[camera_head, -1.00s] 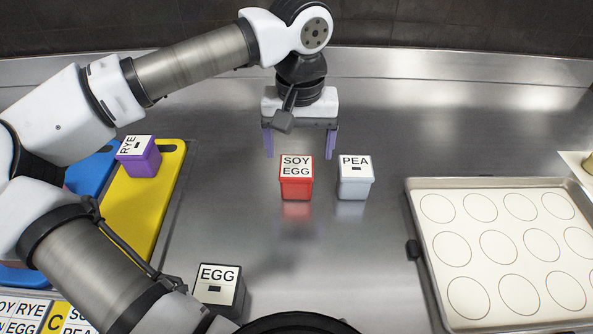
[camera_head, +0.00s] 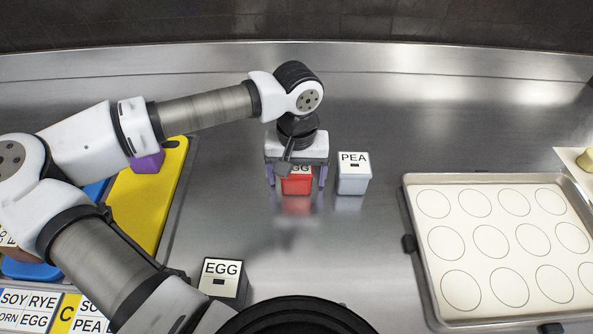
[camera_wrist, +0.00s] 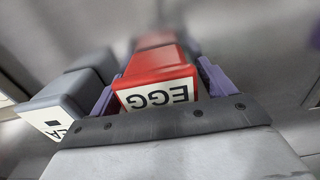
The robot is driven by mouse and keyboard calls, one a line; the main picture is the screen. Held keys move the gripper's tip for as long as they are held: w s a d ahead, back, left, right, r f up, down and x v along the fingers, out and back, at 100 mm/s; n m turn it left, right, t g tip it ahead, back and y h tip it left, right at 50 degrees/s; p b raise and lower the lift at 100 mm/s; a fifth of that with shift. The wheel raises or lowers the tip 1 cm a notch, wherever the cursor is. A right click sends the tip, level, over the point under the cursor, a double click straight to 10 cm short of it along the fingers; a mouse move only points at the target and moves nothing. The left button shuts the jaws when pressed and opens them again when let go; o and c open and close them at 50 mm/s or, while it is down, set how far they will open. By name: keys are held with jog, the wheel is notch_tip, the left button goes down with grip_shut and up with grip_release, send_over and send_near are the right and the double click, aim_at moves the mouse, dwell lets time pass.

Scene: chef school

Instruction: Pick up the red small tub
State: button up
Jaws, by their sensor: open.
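The red small tub (camera_head: 296,185) stands on the steel counter, its white lid label partly hidden by my gripper, with "EGG" showing. My gripper (camera_head: 297,183) is open and lowered over it, one purple finger on each side of the tub. In the wrist view the red tub (camera_wrist: 157,75) sits between the two purple fingers (camera_wrist: 155,88). Whether either finger touches the tub I cannot tell.
A grey PEA tub (camera_head: 353,174) stands close to the right of the red tub, near my right finger. A dark EGG tub (camera_head: 222,281) is at front left. A purple tub (camera_head: 148,163) is on the yellow board (camera_head: 150,205). A baking tray (camera_head: 409,225) is at right.

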jog(key=c, duration=1.2)
